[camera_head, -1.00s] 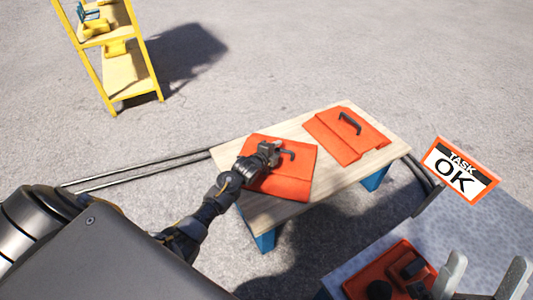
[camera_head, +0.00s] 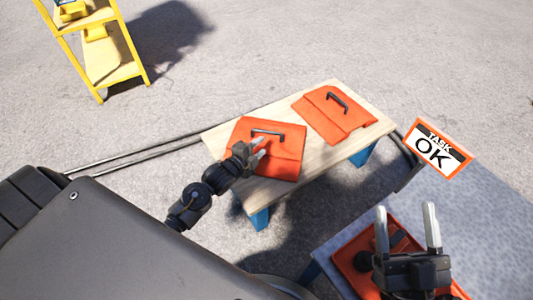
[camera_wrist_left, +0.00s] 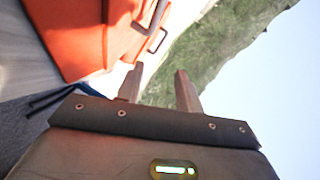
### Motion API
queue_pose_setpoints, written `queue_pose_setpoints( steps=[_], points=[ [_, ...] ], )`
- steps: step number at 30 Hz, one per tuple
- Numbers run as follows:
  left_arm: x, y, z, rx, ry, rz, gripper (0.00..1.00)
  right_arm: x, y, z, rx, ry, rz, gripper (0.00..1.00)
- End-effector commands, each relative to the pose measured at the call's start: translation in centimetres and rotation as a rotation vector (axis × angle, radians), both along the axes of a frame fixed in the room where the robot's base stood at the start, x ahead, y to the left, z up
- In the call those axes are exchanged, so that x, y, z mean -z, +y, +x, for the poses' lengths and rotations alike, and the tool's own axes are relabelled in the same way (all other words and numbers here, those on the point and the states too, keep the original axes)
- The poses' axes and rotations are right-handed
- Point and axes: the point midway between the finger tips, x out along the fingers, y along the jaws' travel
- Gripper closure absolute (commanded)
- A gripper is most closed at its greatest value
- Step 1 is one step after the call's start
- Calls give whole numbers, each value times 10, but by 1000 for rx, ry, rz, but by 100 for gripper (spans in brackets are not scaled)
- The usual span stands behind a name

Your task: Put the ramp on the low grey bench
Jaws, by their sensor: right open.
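Two orange ramps with black handles lie flat on a wooden-topped bench with blue legs: the left ramp (camera_head: 278,158) and the right ramp (camera_head: 330,116). The left ramp's handle is uncovered. My left gripper (camera_head: 260,149) is at the left ramp's near-left edge, open, with nothing between its fingers in the left wrist view (camera_wrist_left: 158,82). I cannot tell if it touches the ramp. A grey-topped bench (camera_head: 470,215) is at lower right. My right gripper (camera_head: 405,206) is open over it, in front of a red-orange item (camera_head: 352,255) that it partly hides.
A "TASK OK" sign (camera_head: 438,148) stands at the grey bench's far edge. The wooden bench top (camera_head: 355,145) is bare between and around the ramps. Dark cables or rails (camera_head: 130,155) run on the ground at left. A yellow shelf (camera_head: 118,58) stands far back left.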

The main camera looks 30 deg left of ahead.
Motion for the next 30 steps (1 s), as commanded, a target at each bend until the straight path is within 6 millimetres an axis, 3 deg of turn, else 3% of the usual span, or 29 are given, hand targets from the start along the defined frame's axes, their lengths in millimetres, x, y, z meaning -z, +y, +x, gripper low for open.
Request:
queue_pose_setpoints(
  steps=[3,7,9,12,15,19,30],
  points=[
    [-47,-70,-40,85,-83,-313,64,0,0,0,0,-1,0,33],
    [-117,-133,-96,201,-148,-727,64,0,0,0,0,-1,0,33],
    [-154,-154,-125,264,-166,-928,64,0,0,0,0,-1,0,33],
    [-199,-172,-160,344,-176,-1165,64,0,0,0,0,-2,0,33],
    [-229,-179,-183,401,-179,-1319,64,0,0,0,0,-2,0,33],
    [-246,-172,-196,436,-177,-1403,64,0,0,0,0,-2,0,33],
    [-246,-172,-196,438,-175,-1410,64,0,0,0,0,-2,0,33]
  ],
)
